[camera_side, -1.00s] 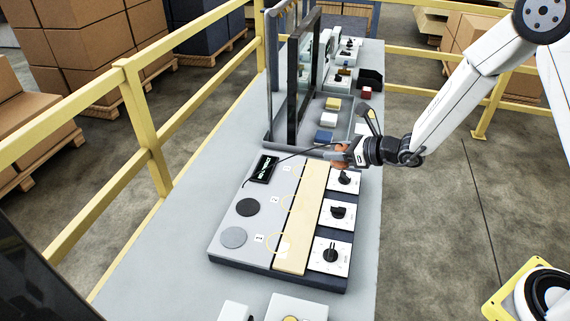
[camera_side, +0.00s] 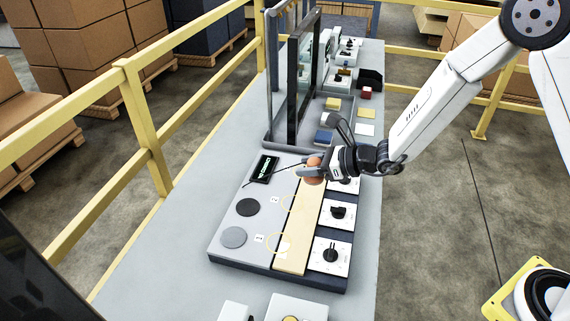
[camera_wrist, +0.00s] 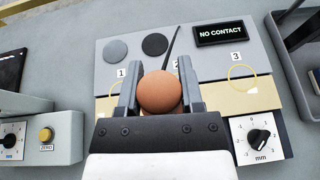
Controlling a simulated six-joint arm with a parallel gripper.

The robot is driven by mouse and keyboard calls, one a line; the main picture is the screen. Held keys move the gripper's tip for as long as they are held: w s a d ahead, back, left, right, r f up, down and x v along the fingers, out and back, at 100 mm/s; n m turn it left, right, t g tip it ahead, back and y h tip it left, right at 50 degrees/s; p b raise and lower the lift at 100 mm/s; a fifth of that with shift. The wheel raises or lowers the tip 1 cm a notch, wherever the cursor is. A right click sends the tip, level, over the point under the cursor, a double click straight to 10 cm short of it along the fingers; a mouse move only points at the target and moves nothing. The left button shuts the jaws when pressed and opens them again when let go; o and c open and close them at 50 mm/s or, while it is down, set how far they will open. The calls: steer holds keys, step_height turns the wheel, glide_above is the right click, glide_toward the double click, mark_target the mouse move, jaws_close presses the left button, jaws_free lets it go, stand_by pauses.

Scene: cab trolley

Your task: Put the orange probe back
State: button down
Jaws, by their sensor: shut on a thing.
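My gripper (camera_side: 312,170) is shut on the orange probe (camera_side: 314,161), whose rounded orange body also shows between the two fingers in the wrist view (camera_wrist: 160,92). A thin dark rod runs from the probe over the panel (camera_wrist: 205,72), past the black disc. The gripper is above the panel's far part in the side view. The wrist view shows ring 3 (camera_wrist: 242,78) to its right and ring 1 (camera_wrist: 112,86) to its left. Label 2 is partly hidden behind the probe and finger. I cannot tell whether the rod touches anything.
The display (camera_wrist: 220,33) reads "NO CONTACT". A black disc (camera_side: 247,207) and a grey disc (camera_side: 233,237) lie on the panel's left side. Dial knobs (camera_side: 331,252) line its right side. A dark upright frame (camera_side: 307,75) stands beyond the panel.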

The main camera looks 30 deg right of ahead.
steer(key=s+a+n+g+y, duration=0.1)
steer(key=s+a+n, duration=0.1)
steer(key=a, duration=0.6)
steer(key=shift+s+r+g+y, duration=0.2)
steer(key=shift+s+g+y, duration=0.1)
steer(key=shift+g, duration=0.1)
glide_above(243, 206)
steer(key=s, duration=0.1)
steer(key=f, duration=0.8)
steer(key=shift+d+f, duration=0.25)
steer(key=shift+w+a+f, duration=0.15)
steer(key=shift+w+f, duration=0.15)
steer(key=shift+f, duration=0.15)
steer(key=shift+w+f, duration=0.1)
steer(key=shift+w+a+f, duration=0.1)
steer(key=shift+w+f, duration=0.05)
steer(key=shift+f, duration=1.55)
